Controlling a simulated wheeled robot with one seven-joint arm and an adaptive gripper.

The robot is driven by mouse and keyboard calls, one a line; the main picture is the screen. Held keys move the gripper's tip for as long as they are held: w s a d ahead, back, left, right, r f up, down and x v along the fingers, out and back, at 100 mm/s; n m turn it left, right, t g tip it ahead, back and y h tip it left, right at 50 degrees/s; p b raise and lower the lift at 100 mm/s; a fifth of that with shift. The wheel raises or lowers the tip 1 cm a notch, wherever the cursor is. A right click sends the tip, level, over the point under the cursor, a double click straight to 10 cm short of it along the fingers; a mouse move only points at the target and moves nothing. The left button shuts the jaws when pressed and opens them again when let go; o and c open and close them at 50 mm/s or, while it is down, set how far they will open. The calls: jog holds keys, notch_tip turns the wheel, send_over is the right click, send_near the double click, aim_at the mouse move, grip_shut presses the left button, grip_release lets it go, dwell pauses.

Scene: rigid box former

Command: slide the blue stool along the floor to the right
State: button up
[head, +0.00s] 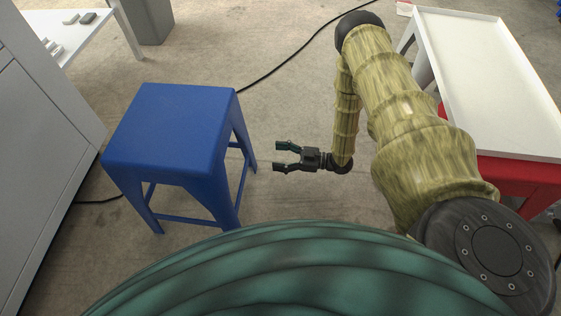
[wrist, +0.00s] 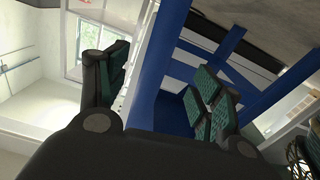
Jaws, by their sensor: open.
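The blue stool (head: 176,128) stands upright on the floor left of the middle in the head view. It has a square seat and legs joined by low rails. My gripper (head: 280,156) is open and empty, to the right of the stool, with its fingers pointing left at the stool's right side. A gap shows between the fingertips and the near right leg in the head view. In the wrist view, the stool's blue leg and rails (wrist: 156,62) show beyond and between my open fingers (wrist: 165,85). The stool's far lower parts are partly hidden.
A grey cabinet (head: 40,130) stands close to the stool's left. A white tray table (head: 490,80) with a red piece (head: 520,178) beneath is at right. A black cable (head: 290,68) runs across the floor behind the stool. Bare floor lies between the stool and my arm.

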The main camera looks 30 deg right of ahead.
aim_at(251, 153)
jog(key=shift+d, duration=0.1)
dwell(0.3)
jog(key=b+x, duration=0.4)
jog(key=x, duration=0.5)
jog(key=shift+f, duration=0.15)
jog(key=shift+b+x, duration=0.3)
jog(key=shift+x, duration=0.6)
jog(key=shift+c, duration=0.2)
grip_shut()
